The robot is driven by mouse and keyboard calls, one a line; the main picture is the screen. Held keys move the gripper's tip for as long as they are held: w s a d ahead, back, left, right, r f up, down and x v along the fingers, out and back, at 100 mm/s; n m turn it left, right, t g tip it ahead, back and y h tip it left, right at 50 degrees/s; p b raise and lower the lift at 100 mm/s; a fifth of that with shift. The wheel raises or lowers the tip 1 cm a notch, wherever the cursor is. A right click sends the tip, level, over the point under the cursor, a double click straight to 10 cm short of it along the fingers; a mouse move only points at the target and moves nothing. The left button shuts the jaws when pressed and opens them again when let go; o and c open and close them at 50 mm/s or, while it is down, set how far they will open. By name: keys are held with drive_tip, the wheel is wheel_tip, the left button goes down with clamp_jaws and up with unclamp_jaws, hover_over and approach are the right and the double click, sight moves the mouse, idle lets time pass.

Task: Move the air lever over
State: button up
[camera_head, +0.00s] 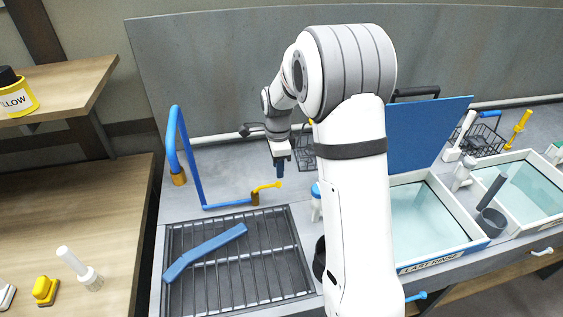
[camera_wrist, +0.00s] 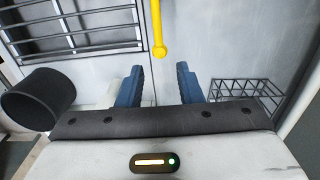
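The air lever, a yellow handle (camera_head: 267,187) on a brass-coloured valve body (camera_head: 255,198), sits at the right end of a blue pipe (camera_head: 196,170) on the grey counter. In the wrist view the yellow lever (camera_wrist: 158,28) comes down from the top edge, and its rounded end lies just beyond the gap between my fingers. My gripper (camera_head: 280,170) points down just above and right of the lever's tip. In the wrist view my gripper (camera_wrist: 160,84) has its two blue fingers apart with nothing between them. The valve body is out of the wrist view.
A dark rack (camera_head: 240,268) with a blue bar (camera_head: 205,252) on it lies in front of the lever. A wire basket (camera_wrist: 245,92) stands close right in the wrist view. A dark cup (camera_wrist: 38,98) is at left. Water basins (camera_head: 420,215) stand right of my arm.

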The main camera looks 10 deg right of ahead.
sight(278, 182)
wheel_tip(278, 182, down, 7)
drive_tip(key=b, duration=0.4)
drive_tip(key=shift+r, duration=0.3)
drive_tip(key=c, duration=0.5)
drive_tip(key=w+n, duration=0.2)
drive_tip(key=n, duration=0.1)
drive_tip(key=w+n, duration=0.1)
drive_tip(key=shift+a+n, duration=0.3)
drive_tip(key=shift+n, duration=0.1)
drive_tip(key=w+n, duration=0.1)
drive_tip(key=n, duration=0.1)
drive_tip(key=w+a+n, duration=0.1)
drive_tip(key=n, duration=0.1)
drive_tip(key=shift+w+a, duration=0.15)
drive_tip(key=shift+a, duration=0.15)
drive_tip(key=n, duration=0.1)
drive_tip(key=w+a+n, duration=0.1)
drive_tip(key=a+n, duration=0.1)
drive_tip(key=n, duration=0.1)
drive_tip(key=shift+w+a, duration=0.1)
drive_tip(key=shift+w, duration=0.2)
drive_tip(key=a+n, duration=0.1)
drive_tip(key=n, duration=0.1)
drive_tip(key=a+n, duration=0.2)
drive_tip(key=n, duration=0.1)
drive_tip(key=shift+w, duration=0.35)
drive_tip(key=o, duration=0.8)
